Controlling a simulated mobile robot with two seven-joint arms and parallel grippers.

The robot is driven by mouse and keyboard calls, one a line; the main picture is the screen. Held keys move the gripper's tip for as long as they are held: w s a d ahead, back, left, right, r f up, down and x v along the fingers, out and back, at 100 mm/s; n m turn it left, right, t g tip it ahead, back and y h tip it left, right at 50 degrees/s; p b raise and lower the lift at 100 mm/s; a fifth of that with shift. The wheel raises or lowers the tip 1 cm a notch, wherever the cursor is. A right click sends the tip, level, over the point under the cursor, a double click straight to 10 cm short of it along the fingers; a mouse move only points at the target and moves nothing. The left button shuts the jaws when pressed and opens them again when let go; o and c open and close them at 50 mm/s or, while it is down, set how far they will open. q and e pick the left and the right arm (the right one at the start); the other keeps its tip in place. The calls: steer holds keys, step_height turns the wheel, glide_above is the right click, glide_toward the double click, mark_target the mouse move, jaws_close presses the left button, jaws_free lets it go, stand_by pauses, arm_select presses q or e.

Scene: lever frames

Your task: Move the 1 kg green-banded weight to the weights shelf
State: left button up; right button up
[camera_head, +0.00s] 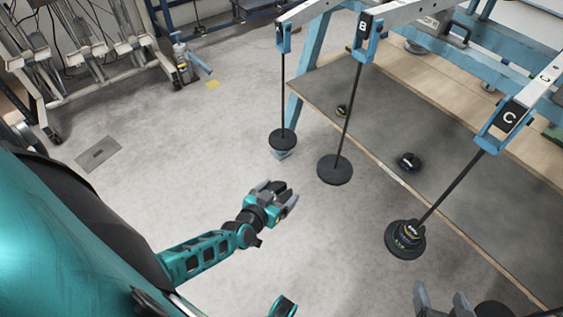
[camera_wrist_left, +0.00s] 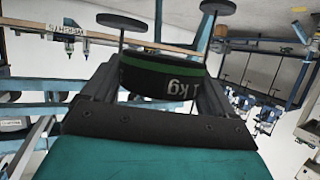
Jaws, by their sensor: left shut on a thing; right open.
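My left gripper (camera_head: 284,193) is above the grey floor, left of the shelf. In the left wrist view it is shut on the black 1 kg weight (camera_wrist_left: 150,72) with a green band. Its "1 kg" print appears upside down there. In the head view the weight is hard to make out between the fingers. The dark shelf (camera_head: 375,120) is at the right and has a pale label on its front edge. An upside-down "WEIGHTS" label (camera_wrist_left: 67,28) shows in the left wrist view. My right gripper (camera_head: 442,303) is open at the bottom right.
Hanging discs on rods, including disc B (camera_head: 335,169) and stacked weights under C (camera_head: 405,240), stand between my left gripper and the shelf. A black weight (camera_head: 409,161) and a yellow-banded weight (camera_head: 342,111) sit on the shelf. Bare shelf surface lies around them.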

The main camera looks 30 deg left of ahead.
arm_select(q)
steer(key=shift+s+a+r, duration=0.1)
steer(key=shift+s+a, duration=0.15)
steer(key=shift+s, duration=0.3)
steer(key=shift+s+a+r, duration=0.1)
steer(key=shift+s+a, duration=0.1)
steer(key=shift+s, duration=0.35)
arm_select(e)
steer(key=shift+r, duration=0.3)
